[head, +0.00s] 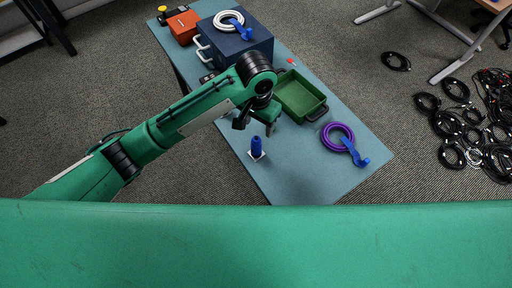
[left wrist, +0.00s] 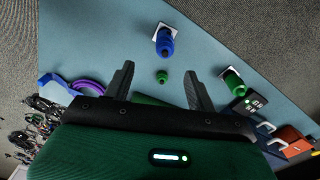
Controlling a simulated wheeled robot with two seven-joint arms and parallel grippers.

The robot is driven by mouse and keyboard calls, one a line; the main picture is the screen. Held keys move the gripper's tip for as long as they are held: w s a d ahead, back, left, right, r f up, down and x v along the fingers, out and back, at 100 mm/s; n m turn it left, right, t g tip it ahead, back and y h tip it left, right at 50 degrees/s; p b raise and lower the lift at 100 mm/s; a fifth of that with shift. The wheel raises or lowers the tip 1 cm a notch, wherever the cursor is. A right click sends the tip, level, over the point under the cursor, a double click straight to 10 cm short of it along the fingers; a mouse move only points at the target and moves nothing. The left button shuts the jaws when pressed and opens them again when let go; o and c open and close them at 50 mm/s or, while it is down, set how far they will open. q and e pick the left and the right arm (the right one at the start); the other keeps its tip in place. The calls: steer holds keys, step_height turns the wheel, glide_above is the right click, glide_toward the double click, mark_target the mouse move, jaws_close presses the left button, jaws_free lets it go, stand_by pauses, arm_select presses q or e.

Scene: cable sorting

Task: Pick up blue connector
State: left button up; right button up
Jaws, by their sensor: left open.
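The blue connector (head: 256,145) stands upright on a small white base near the front edge of the table in the head view. It also shows at the top of the left wrist view (left wrist: 164,42), ahead of the fingertips. My left gripper (head: 254,127) is above the table, just beyond the connector in the head view. In the left wrist view its two dark fingers (left wrist: 159,69) are spread with nothing held, and they are apart from the blue connector. My right gripper is in neither view.
A green connector (left wrist: 233,79) on a white base stands right of the fingers in the left wrist view. A green tray (head: 301,97), a purple cable coil (head: 337,127) and a blue box (head: 238,44) with a white coil (head: 229,20) share the table (head: 300,180).

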mark_target(257, 138)
arm_select(q)
steer(key=shift+w+a+r, duration=0.1)
steer(key=shift+w+a, duration=0.05)
steer(key=shift+f, duration=0.2)
step_height(257, 138, down, 8)
steer(key=shift+r+p, duration=0.1)
steer(key=shift+p, duration=0.2)
steer(key=shift+a+f+p, duration=0.15)
steer(key=shift+f+p, duration=0.4)
steer(key=shift+f, duration=2.2)
steer(key=shift+c, duration=0.5)
steer(key=c, duration=1)
